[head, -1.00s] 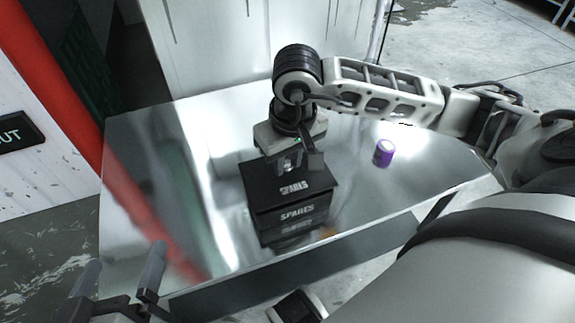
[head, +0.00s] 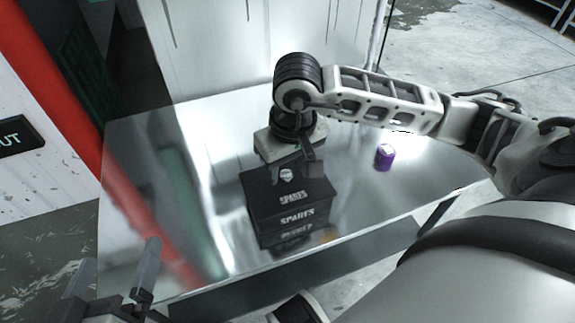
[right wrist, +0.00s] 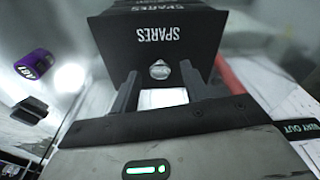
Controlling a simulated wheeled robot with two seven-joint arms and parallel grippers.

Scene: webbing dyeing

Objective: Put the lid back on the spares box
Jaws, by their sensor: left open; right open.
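The black spares box (head: 300,218) stands on the shiny table, white SPARES lettering on its front. Its black lid (head: 268,196) lies on top and looks about level, edges near the box's edges. In the right wrist view the lid (right wrist: 200,38) shows SPARES lettering and a small round metallic knob (right wrist: 160,70). My right gripper (head: 302,168) is open just above the lid; its fingers stand apart on either side of the knob in the wrist view, not closed on it. My left gripper (head: 112,275) is open and empty at the lower left. The box's far side is hidden.
A purple can (head: 385,157) stands on the table to the right of the box. The reflective table (head: 150,130) is otherwise clear to the left of the box. A white panel stands behind it and a red post at the left.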

